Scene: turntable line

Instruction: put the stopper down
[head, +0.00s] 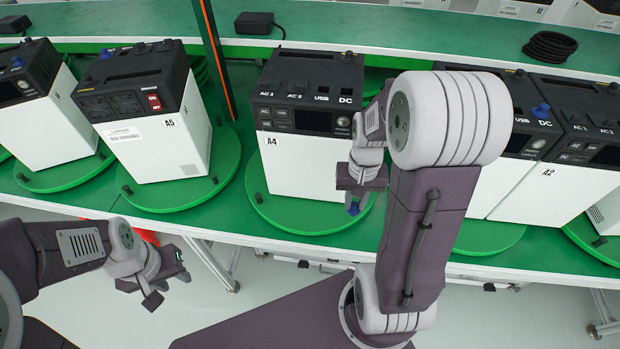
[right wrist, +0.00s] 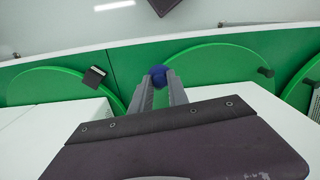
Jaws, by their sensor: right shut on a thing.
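The blue stopper (right wrist: 157,71) is between the fingertips of my right gripper (right wrist: 158,82) in the right wrist view. In the head view a small blue part of the stopper (head: 353,209) shows below my right gripper (head: 357,198), in front of the white unit A4 (head: 299,165) near the green table's front edge. My right gripper is shut on it and points down. My left gripper (head: 166,288) hangs empty in front of the table at the lower left; its finger gap is not clear.
White units with black tops, such as A5 (head: 160,150), stand on green turntables (head: 306,216) along the green table (head: 232,224). Other blue stoppers sit on the left unit (head: 17,62) and right unit (head: 541,110). An orange-edged dark post (head: 213,55) rises between A5 and A4.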

